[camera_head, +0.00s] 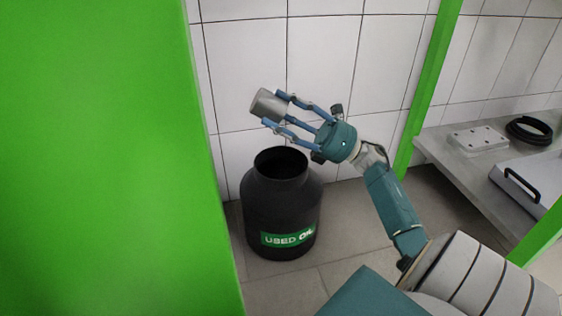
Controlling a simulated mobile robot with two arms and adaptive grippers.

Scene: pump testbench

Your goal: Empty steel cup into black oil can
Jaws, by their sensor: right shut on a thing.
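The black oil can (266,208) stands upright on the tiled floor, with a green "USED OIL" label and an open round mouth at its top. My right gripper (273,109) is shut on the steel cup (266,104), a small grey cylinder. The cup is above the can's mouth and apart from it, and it is tilted on its side toward the left. The inside of the cup is hidden, and no liquid shows. My left gripper is not in view.
A large green panel (100,150) fills the left side. A green post (428,85) stands behind my right arm. A grey bench (452,160) at the right holds a pale plate (478,139), a black ring (530,130) and a handled tray. White wall tiles stand behind the can.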

